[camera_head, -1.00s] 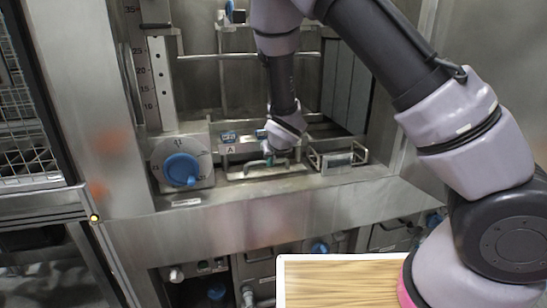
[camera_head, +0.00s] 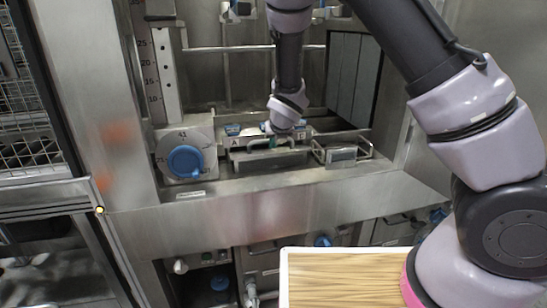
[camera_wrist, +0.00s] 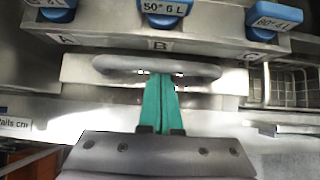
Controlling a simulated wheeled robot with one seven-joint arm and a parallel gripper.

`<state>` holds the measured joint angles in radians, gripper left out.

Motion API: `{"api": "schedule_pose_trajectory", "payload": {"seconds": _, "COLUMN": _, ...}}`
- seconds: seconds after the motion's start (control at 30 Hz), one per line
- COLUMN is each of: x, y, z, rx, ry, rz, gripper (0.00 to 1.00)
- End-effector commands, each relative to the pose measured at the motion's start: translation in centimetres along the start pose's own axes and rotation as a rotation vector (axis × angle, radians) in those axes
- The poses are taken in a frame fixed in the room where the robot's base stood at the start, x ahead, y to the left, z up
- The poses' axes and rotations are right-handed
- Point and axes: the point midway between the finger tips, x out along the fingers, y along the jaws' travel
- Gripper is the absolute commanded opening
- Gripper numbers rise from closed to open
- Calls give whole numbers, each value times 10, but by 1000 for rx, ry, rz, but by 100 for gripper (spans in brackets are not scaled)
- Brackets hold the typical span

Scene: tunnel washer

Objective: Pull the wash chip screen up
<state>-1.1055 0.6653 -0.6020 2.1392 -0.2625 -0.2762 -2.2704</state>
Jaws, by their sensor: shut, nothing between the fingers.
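The wash chip screen (camera_head: 270,160) is a metal piece with a looped bar handle on top, in the recess of the steel machine. Its grey front face shows above the ledge in the head view. In the wrist view the bar handle (camera_wrist: 157,68) runs across, below label B. My gripper (camera_wrist: 160,80) has teal fingers pressed together, their tips at the handle's middle and partly hidden by it. They look hooked under or behind the bar rather than clamped around it; contact cannot be told for sure. The gripper is small in the head view (camera_head: 273,142).
Blue tabs (camera_wrist: 165,8) marked with temperatures and litres sit behind the handle. A wire basket (camera_head: 342,154) is close on the right. A blue knob (camera_head: 185,161) and a numbered scale (camera_head: 157,75) are at the left. A wooden-topped board (camera_head: 345,280) is in front.

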Motion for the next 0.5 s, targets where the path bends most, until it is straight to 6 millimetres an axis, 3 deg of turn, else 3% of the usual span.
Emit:
{"api": "schedule_pose_trajectory", "payload": {"seconds": 0.03, "x": -13, "y": 3, "z": 15, "rx": 2, "ry": -13, "rz": 9, "gripper": 0}}
{"api": "schedule_pose_trajectory", "payload": {"seconds": 0.2, "x": -45, "y": 2, "z": 42, "rx": 5, "ry": -11, "rz": 8, "gripper": 0}}
{"api": "schedule_pose_trajectory", "payload": {"seconds": 0.5, "x": -67, "y": 0, "z": 61, "rx": 1, "ry": -11, "rz": 2, "gripper": 0}}
